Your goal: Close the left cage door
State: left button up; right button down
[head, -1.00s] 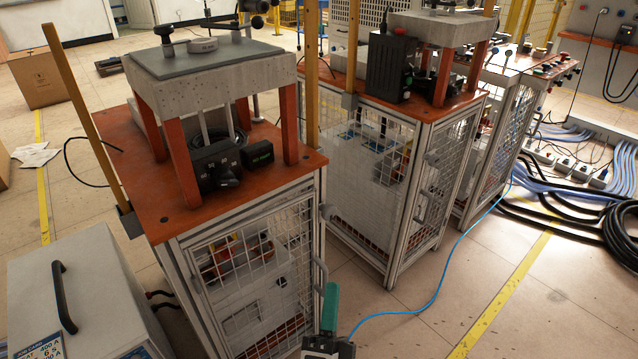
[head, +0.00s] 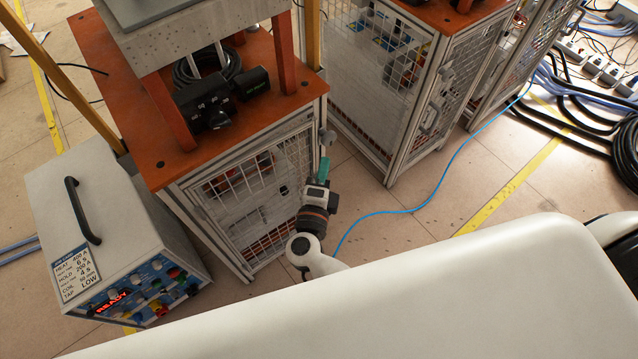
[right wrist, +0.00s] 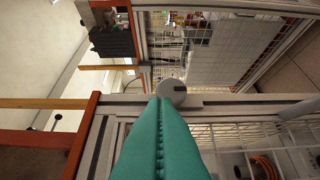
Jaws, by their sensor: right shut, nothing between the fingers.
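The left cage door (head: 262,200) is the wire mesh panel on the front of the left cage (head: 172,165), under its orange top. It lies near the front frame; I cannot tell if a small gap remains at its right edge. My right gripper (head: 323,168) has teal fingers, shut and empty, at the door's right edge by the corner post. A round grey latch knob (head: 327,138) sits on that post. In the right wrist view, the shut teal fingers (right wrist: 160,105) point at the round grey knob (right wrist: 172,91), touching or just before it. My left gripper is out of view.
A white power unit (head: 105,205) with a black handle stands left of the cage. A second mesh cage (head: 385,95) stands to the right, with a floor gap between. A blue hose (head: 440,195) crosses the floor; black cables (head: 575,125) coil at the far right.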

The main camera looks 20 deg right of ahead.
aim_at(310, 137)
jog(key=w+b, duration=0.1)
jog(key=w, duration=0.4)
jog(key=shift+w+a+b, duration=0.1)
jog(key=shift+w+b, duration=0.2)
jog(key=shift+b, duration=0.1)
jog(key=shift+w+a+r+n+t+y, duration=0.15)
jog(key=shift+w+n+t+y, duration=0.1)
jog(key=shift+w+y, duration=0.3)
jog(key=shift+w+a+n+t+y, duration=0.15)
jog(key=shift+w+n+y, duration=0.15)
jog(key=shift+w, duration=0.35)
jog(key=shift+r, duration=0.15)
